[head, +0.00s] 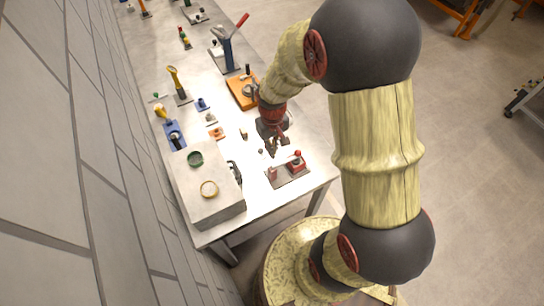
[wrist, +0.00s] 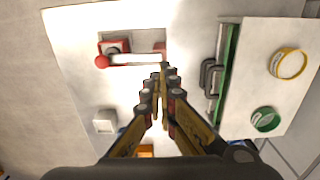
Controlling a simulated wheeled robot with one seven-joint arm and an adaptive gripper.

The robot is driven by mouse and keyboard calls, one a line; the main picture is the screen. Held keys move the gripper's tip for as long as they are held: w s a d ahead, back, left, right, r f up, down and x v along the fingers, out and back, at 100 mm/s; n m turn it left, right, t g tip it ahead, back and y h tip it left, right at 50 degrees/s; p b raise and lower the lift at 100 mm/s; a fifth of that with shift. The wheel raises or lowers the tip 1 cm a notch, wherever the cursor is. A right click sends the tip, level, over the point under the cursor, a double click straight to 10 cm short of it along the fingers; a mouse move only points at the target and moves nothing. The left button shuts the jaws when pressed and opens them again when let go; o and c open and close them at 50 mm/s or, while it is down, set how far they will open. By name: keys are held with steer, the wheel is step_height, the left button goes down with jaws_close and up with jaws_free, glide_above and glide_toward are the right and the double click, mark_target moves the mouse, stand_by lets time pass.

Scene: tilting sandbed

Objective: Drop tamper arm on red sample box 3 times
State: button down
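The tamper stands on a grey base plate (head: 290,181) near the front end of the table. It has a red sample box (head: 299,167), a pale tamper arm (wrist: 137,59) with a red ball (head: 298,154) at its end, and a red block (head: 273,173) at the other end. The wrist view shows the box (wrist: 115,45) and the ball (wrist: 101,62) at the upper left. The arm looks about level, beside or over the box; I cannot tell whether it touches. My gripper (head: 278,151) is above and behind the tamper, its fingers together and empty (wrist: 164,72).
A raised grey block (head: 214,212) at the left carries a green ring (head: 195,158) and a yellow ring (head: 209,189). A dark handle (wrist: 208,76) is on its side. An orange-based device (head: 241,91) and small blocks are farther back. Table around the tamper is mostly clear.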

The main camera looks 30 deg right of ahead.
step_height(320, 180, up, 8)
steer(key=p, duration=0.5)
stand_by(0.4)
stand_by(0.3)
steer(key=s+a+t+b, duration=0.2)
steer(key=s+b, duration=0.5)
steer(key=b, duration=0.6)
steer(key=s+a+t+b, duration=0.3)
steer(key=s+b, duration=0.4)
steer(key=b, duration=0.6)
steer(key=shift+a+f+t+b, duration=0.2)
steer(key=shift+a+t+b, duration=0.1)
steer(key=shift+a, duration=0.3)
